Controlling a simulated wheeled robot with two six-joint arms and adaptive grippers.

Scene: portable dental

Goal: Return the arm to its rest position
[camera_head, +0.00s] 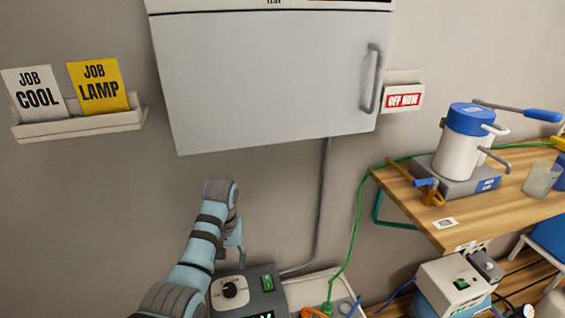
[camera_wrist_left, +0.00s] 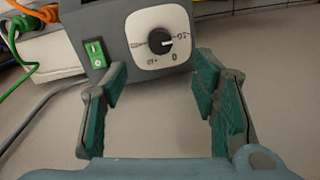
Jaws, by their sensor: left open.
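My left arm (camera_head: 196,262) comes up from the bottom of the head view and bends at the wrist, in front of the grey wall. My left gripper (camera_head: 240,254) points down beside a dark grey control box (camera_head: 258,277). In the left wrist view, my left gripper (camera_wrist_left: 160,84) is open and empty, its two teal-padded fingers apart. The control box (camera_wrist_left: 113,26) lies just beyond the fingertips, with its black dial (camera_wrist_left: 160,41) showing between them and a green switch (camera_wrist_left: 96,53) left of the dial. My right gripper is not in view.
A grey wall cabinet (camera_head: 265,85) hangs above my arm. A wooden shelf (camera_head: 490,212) with a blue-and-white pot (camera_head: 462,140) stands to the right. A white power strip (camera_head: 322,290) with green and orange plugs sits beside the control box.

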